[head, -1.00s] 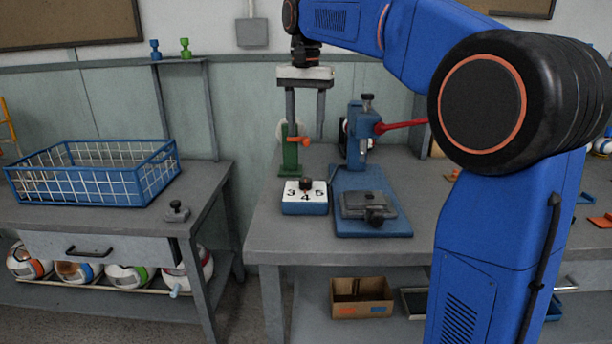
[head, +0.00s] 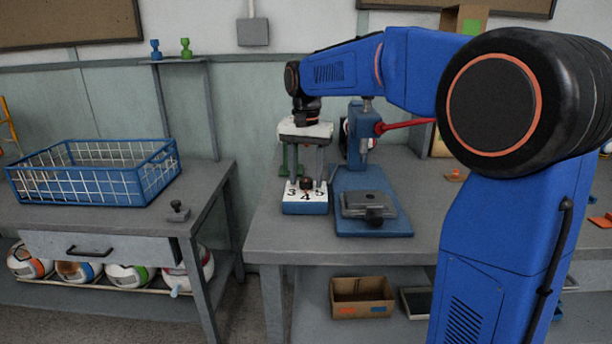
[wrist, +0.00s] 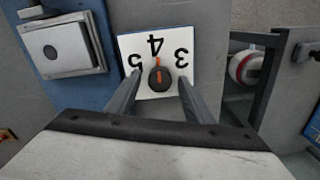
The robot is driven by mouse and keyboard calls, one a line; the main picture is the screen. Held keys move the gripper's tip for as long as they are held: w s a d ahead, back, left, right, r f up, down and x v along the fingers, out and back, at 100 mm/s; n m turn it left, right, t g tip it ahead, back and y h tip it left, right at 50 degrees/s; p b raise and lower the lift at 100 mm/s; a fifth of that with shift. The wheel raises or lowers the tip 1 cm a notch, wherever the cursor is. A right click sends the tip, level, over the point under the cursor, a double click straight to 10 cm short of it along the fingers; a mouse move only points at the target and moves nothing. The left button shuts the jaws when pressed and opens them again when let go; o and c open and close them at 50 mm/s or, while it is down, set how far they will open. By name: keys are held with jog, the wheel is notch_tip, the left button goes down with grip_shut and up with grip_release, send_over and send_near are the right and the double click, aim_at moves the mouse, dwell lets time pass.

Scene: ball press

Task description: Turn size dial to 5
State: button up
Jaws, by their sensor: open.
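The size dial (head: 306,184) is a black knob with an orange pointer mark, on a blue box with a white top plate (head: 293,199) marked 3, 4 and 5. In the wrist view the dial (wrist: 160,77) has its orange mark lined up with the 4. My gripper (head: 306,186) points down over the plate. Its two fingers are open, one on each side of the knob, with a gap to it in the wrist view (wrist: 158,82). Whether the fingertips reach down to knob height is hard to tell.
The blue press (head: 362,150) with a red lever (head: 405,125) stands just right of the dial box. A green stand is partly hidden behind my gripper. A blue wire basket (head: 95,172) sits on the left table. The bench front is clear.

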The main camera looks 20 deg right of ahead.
jog(key=shift+c, duration=0.6)
jog(key=c, duration=0.9)
jog(key=shift+c, duration=0.2)
jog(key=shift+n, duration=0.4)
jog(key=n, duration=0.5)
jog(key=shift+n, duration=0.3)
jog(key=n, duration=0.5)
jog(key=shift+n, duration=0.4)
jog(key=o, duration=1.1)
jog(key=shift+c, duration=0.2)
